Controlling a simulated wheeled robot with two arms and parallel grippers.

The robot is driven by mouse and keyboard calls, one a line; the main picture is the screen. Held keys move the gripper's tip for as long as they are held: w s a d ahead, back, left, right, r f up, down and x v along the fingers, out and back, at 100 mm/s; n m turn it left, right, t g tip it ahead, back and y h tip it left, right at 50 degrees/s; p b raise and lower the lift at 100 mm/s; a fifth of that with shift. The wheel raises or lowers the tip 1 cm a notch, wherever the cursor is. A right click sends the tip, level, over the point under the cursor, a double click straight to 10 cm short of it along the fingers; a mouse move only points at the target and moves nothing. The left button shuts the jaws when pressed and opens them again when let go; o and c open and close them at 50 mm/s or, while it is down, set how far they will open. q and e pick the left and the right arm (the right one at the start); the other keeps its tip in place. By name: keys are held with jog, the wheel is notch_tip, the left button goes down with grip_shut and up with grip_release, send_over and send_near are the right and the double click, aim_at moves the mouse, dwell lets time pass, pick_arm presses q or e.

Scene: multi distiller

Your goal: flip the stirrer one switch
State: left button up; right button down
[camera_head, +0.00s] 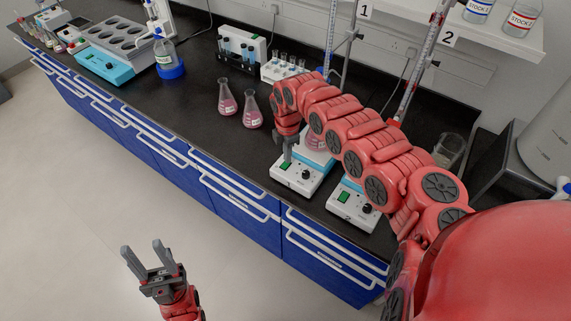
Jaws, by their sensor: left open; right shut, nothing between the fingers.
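Two white stirrers stand at the bench's near edge. The left stirrer (292,182) has a green switch (286,165) and a dark knob on its sloped front. The right stirrer (352,208) has the same kind of green switch (344,197) and knob. My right gripper (287,157) is shut and empty, pointing down at the left stirrer's switch, very close above it; I cannot tell whether it touches. A flask with pink liquid (317,142) on the left stirrer is partly hidden by my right arm. My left gripper (142,249) is open and empty, low over the floor.
Two flasks with pink liquid (227,101) stand left of the stirrers. A test tube rack (281,71) is behind them. Stands with burettes, marked 1 and 2 on the wall, rise behind my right arm.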

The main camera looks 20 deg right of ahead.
jog(key=shift+f+b, duration=0.3)
jog(key=shift+f, duration=0.2)
jog(key=shift+s+r, duration=0.1)
jog(key=shift+r, duration=0.05)
jog(key=shift+r+p, duration=0.8)
jog(key=shift+r, duration=0.1)
jog(key=shift+r+p, duration=0.45)
jog(key=shift+r, duration=0.35)
jog(key=shift+r+p, duration=1.05)
jog(key=shift+r, duration=0.7)
jog(key=shift+f, duration=0.1)
